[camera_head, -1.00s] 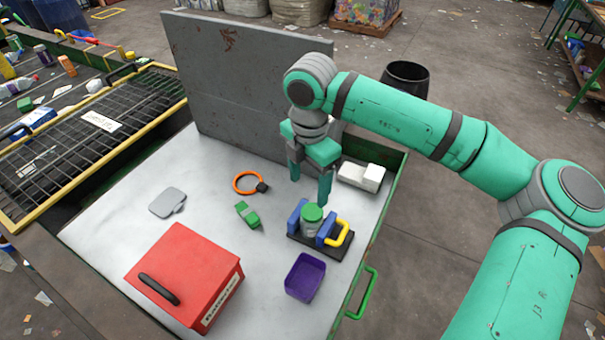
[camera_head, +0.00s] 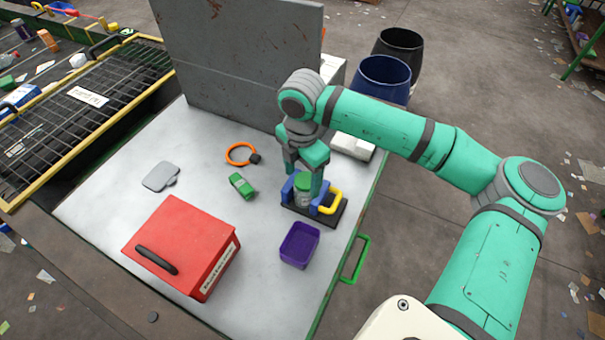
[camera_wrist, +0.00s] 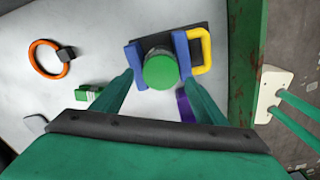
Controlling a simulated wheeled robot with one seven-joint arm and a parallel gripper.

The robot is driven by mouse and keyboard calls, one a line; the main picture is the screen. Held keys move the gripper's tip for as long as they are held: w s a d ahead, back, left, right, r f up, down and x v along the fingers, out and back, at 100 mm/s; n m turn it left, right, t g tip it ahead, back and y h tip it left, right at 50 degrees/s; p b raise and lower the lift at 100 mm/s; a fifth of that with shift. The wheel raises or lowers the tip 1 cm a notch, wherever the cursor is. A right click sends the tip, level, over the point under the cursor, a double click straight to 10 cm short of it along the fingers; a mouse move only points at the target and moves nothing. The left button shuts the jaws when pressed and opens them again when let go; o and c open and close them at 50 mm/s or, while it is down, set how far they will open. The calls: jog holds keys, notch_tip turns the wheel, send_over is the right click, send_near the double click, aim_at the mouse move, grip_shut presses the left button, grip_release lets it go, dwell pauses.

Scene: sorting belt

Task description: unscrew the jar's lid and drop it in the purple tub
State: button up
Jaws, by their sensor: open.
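The jar (camera_head: 302,198) stands upright between the blue jaws of a small vise with a yellow handle (camera_head: 331,203). Its round green lid (camera_head: 302,182) is on top; in the wrist view the lid (camera_wrist: 160,71) lies between my two fingers. My gripper (camera_head: 304,180) is open and low at the jar, pointing down. In the wrist view my gripper (camera_wrist: 160,78) has a finger on each side of the lid, with gaps showing. The empty purple tub (camera_head: 299,246) sits in front of the vise; only a sliver of it (camera_wrist: 186,105) shows in the wrist view.
A red box (camera_head: 180,245) with a black handle stands at front left. A green block (camera_head: 241,185), an orange ring (camera_head: 240,154) and a grey flat piece (camera_head: 160,176) lie left of the vise. White blocks (camera_head: 352,146) lie behind it. An upright grey panel (camera_head: 235,65) borders the back.

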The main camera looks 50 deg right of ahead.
jog(key=c, duration=1.1)
jog(key=shift+f, duration=0.1)
jog(key=n, duration=0.4)
jog(key=shift+a+n, duration=0.1)
jog(key=shift+n, duration=0.8)
